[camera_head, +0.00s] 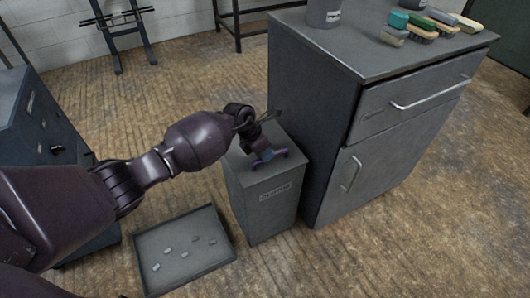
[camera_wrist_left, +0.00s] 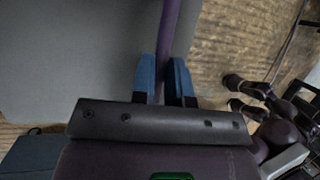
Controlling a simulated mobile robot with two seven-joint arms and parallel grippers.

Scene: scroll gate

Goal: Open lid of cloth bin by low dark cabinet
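The cloth bin (camera_head: 270,205) is a grey box with a label on its front, against the left side of the low dark cabinet (camera_head: 310,120). Its lid (camera_head: 238,163) lies flat on top. A purple bar-like handle (camera_head: 281,153) is on the lid, partly hidden by my gripper. My left gripper (camera_head: 264,155) points down at it from above. In the left wrist view, the blue fingers (camera_wrist_left: 164,80) stand close on both sides of the purple bar (camera_wrist_left: 167,35), with no clear gap. My right gripper is not in view.
A shallow grey tray (camera_head: 143,240) with small pieces lies on the floor left of the bin. Several brushes (camera_head: 420,27) and a grey canister (camera_head: 323,12) stand on the cabinet. A dark blue cabinet (camera_head: 45,125) is at left. The wooden floor behind the bin is clear.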

